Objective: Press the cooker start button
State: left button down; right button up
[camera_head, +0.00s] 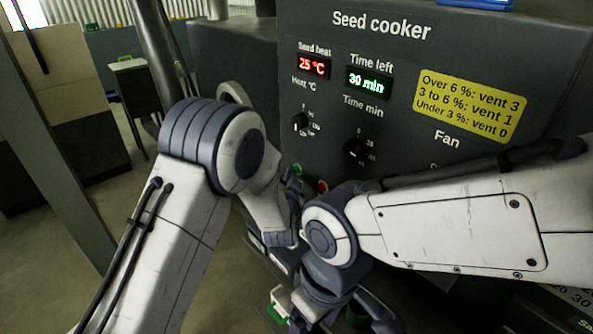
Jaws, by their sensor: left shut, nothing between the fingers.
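The dark seed cooker panel (381,31) stands in front of me. A small green button (297,168) sits low on its left side, and a red button (322,186) is to its right and slightly lower. No label for either button can be read. My left gripper (291,180) is shut and empty, with its tip at or just in front of the green button. I cannot tell whether it touches. My right arm crosses the lower right, and its gripper (335,308) hangs low at the bottom, partly hidden and unclear.
The panel has a red 25 °C display (314,66), a green 30 min display (369,82), a heat knob (299,122), a time knob (356,150) and a yellow vent sign (470,105). My right forearm covers the lower panel. Open floor lies at left.

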pick_arm(q)
jog(key=shift+w+d, duration=0.1)
jog(key=shift+d, duration=0.1)
dwell(0.4)
jog(key=shift+a, duration=0.1)
jog(key=shift+s+a, duration=0.5)
jog(key=shift+a, duration=0.1)
jog(key=s+a, duration=0.1)
jog(key=a, duration=0.1)
jog(key=s+a+b, duration=0.1)
jog(key=s+a, duration=0.1)
dwell(0.5)
dwell(0.4)
